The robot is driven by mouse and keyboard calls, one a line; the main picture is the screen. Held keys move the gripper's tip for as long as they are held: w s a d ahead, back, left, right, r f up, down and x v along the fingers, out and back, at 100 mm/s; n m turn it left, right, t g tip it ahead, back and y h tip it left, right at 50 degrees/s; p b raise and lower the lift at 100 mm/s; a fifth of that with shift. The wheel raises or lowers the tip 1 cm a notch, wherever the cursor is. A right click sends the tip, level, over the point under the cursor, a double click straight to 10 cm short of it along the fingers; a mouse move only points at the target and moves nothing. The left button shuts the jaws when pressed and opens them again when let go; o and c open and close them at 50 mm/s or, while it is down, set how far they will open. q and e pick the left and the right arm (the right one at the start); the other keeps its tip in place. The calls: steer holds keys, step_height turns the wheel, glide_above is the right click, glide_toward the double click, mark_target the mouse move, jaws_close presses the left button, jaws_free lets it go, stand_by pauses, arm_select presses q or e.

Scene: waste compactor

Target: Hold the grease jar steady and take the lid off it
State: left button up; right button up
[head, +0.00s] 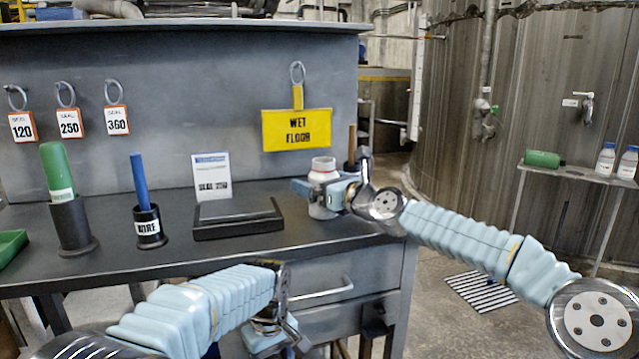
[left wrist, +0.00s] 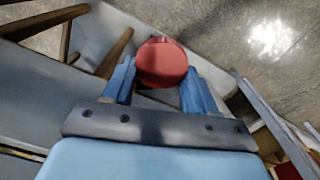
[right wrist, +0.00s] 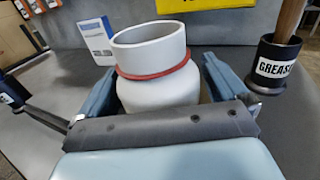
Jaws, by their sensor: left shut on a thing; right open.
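The white grease jar (head: 323,168) stands upright on the right part of the bench. Its mouth is open and bare in the right wrist view (right wrist: 155,60), with a red ring around the base of the neck. My right gripper (head: 322,190) is open, with one finger on each side of the jar; I cannot tell whether they touch it. My left gripper (head: 284,338) is low in front of the bench drawer. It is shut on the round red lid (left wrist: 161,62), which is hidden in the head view.
A dark bench (head: 110,258) carries a green-handled tool (head: 57,170), a blue-handled tool (head: 140,182) in a holder, and a black pad (head: 238,219) with a card behind. The GREASE holder (right wrist: 273,67) stands right of the jar. A yellow WET FLOOR sign (head: 297,131) hangs behind.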

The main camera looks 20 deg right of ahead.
steer(key=b+v, duration=0.5)
steer(key=v, duration=0.5)
steer(key=shift+d+f, duration=0.15)
arm_select(q)
steer(key=shift+f, duration=2.7)
arm_select(e)
steer(key=shift+v, duration=0.9)
steer(key=shift+s, duration=0.1)
